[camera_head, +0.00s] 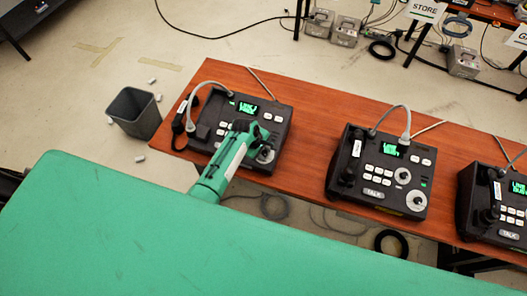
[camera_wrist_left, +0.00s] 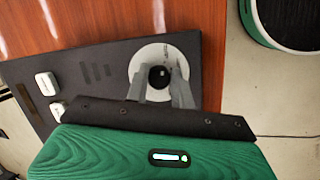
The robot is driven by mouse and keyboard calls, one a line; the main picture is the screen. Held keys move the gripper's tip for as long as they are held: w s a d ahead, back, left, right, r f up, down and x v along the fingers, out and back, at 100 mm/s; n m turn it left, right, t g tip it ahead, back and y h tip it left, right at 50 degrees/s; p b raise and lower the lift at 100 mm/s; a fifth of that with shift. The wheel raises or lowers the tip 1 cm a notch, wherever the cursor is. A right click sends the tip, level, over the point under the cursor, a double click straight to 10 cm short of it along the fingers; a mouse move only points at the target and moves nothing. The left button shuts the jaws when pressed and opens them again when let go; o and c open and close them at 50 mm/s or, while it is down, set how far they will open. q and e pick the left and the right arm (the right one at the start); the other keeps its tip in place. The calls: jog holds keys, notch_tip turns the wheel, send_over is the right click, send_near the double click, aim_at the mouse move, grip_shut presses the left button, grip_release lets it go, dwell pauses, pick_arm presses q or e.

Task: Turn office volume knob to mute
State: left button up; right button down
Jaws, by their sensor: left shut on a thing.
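The leftmost paging phone (camera_head: 213,118) is a black desk unit with a lit green screen. I cannot read a label marking it as the office one. My left gripper (camera_head: 262,143) reaches over its lower right part, at the volume dial (camera_head: 265,155). In the left wrist view, the gripper (camera_wrist_left: 161,84) is shut on the black knob (camera_wrist_left: 160,76), with one grey finger on each side. The knob stands in the middle of a round white dial (camera_wrist_left: 147,57). The fingers hide part of the dial, and I cannot read the knob's setting. My right gripper is not in view.
Two similar phones, one in the middle (camera_head: 380,170) and one at the right edge (camera_head: 500,205), share the wooden table (camera_head: 310,118). A handset (camera_head: 180,125) lies at the left phone's side. A dark bin (camera_head: 135,113) stands on the floor beyond the table's left end.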

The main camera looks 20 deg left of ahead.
pick_arm(q)
jog(key=shift+w+n, duration=0.1)
jog(key=shift+n, duration=0.2)
jog(key=o, duration=1)
jog(key=b+v, duration=0.3)
jog(key=v, duration=1.1)
jog(key=shift+s+a+f, duration=0.1)
jog(key=shift+s, duration=0.15)
